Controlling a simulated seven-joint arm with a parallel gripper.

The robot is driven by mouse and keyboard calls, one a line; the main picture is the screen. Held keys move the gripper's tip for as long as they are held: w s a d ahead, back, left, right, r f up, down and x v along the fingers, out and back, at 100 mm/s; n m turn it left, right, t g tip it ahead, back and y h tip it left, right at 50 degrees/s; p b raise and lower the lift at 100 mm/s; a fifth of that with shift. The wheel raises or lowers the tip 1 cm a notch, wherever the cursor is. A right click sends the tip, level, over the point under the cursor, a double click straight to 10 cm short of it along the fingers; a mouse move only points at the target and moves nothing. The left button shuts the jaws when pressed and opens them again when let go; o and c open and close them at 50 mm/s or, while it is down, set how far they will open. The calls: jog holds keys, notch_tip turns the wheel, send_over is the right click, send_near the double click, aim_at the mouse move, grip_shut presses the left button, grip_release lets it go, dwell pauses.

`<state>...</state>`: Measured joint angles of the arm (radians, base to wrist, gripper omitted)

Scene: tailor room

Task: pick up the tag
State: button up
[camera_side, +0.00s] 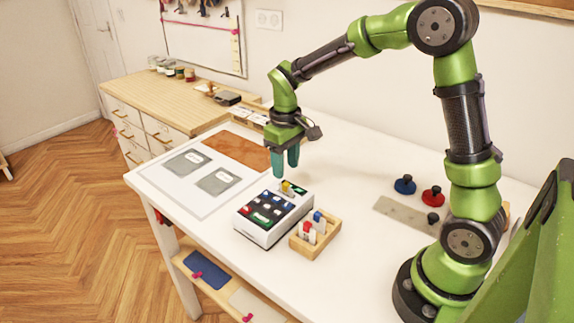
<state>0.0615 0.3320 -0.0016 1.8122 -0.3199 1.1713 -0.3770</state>
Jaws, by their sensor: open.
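Small white upright pieces with a red top (307,229) and a blue top (318,217) stand in a light wooden holder (322,250); they may be tags. Two grey squares (183,167) and (215,187), each with a small white label, lie on a pale mat on the left of the table. I cannot tell which of these is the tag. My gripper (286,170) points down with its teal fingers apart and empty. It hangs above the table, behind the white device and up and left of the wooden holder.
A white device (262,232) with a dark keyed top and a yellow piece stands left of the holder. A brown mat (238,151) lies behind. Blue (404,185), red (433,196) and black knobs are on the right, near a grey plate (398,212).

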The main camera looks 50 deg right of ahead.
aim_at(286, 183)
jog(key=shift+f, duration=2.7)
grip_shut()
